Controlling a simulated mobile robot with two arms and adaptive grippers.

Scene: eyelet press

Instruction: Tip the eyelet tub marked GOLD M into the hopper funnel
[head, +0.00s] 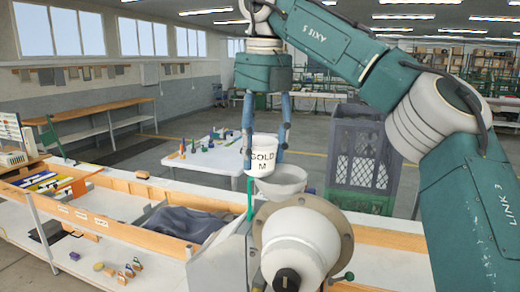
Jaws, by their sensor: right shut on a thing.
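The white tub marked GOLD M (262,160) is held between the fingers of my right gripper (265,150), which points straight down. The tub looks close to upright, with at most a slight tilt. It is just above and left of the hopper funnel (285,181), a pale grey bowl on top of the press (293,245). The tub's lower edge overlaps the funnel's rim in the picture; I cannot tell whether they touch. The tub's contents are hidden. My left gripper does not show.
The bench (100,245) with a wooden edge carries a dark cloth (182,224) and several small blocks at the front left. A white table (205,158) with small coloured items stands behind. A dark mesh crate (362,155) stands right of the funnel.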

